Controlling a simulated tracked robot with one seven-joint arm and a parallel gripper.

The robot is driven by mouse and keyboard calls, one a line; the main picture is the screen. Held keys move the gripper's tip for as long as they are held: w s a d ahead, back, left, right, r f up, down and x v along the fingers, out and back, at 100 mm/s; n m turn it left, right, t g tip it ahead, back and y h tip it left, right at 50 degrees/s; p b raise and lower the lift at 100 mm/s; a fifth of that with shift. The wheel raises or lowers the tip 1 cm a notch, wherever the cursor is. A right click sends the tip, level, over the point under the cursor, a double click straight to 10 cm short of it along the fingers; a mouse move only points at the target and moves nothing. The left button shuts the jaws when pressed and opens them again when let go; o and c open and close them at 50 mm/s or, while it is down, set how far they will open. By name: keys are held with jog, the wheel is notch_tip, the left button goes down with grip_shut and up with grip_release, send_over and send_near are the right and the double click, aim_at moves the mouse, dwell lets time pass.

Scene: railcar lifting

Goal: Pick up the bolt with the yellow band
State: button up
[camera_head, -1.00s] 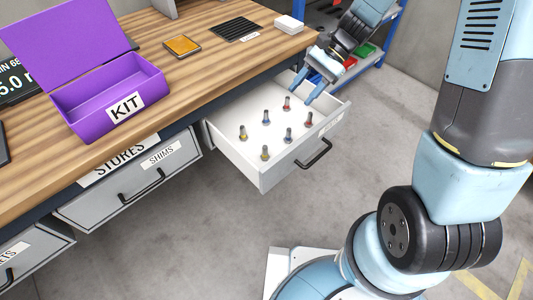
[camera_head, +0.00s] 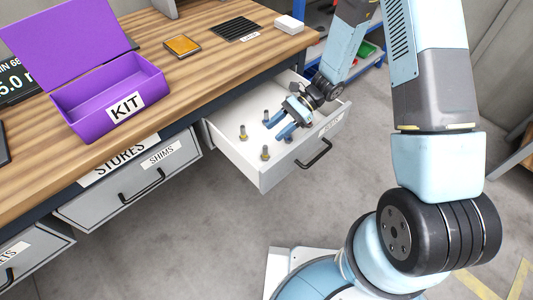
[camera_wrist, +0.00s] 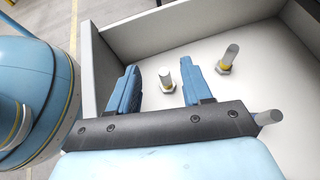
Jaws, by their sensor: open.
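My gripper (camera_head: 275,130) is open and empty, pointing down over the open drawer (camera_head: 224,146). A second yellow-banded bolt (camera_wrist: 228,58) stands to the right of the fingers. I cannot tell how high the fingertips are above the drawer floor.
Another bolt (camera_head: 289,136) is partly covered by my gripper. Drawer walls enclose the bolts. A purple KIT box (camera_head: 103,103) stands open on the wooden bench (camera_head: 190,78).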

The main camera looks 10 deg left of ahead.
aim_at(265, 152)
notch_tip(265, 152, down, 4)
jog(key=shift+s+a+f, duration=0.1)
jog(key=shift+f, duration=0.1)
jog(key=shift+x, duration=3.55)
jog(key=shift+c, duration=0.2)
grip_shut()
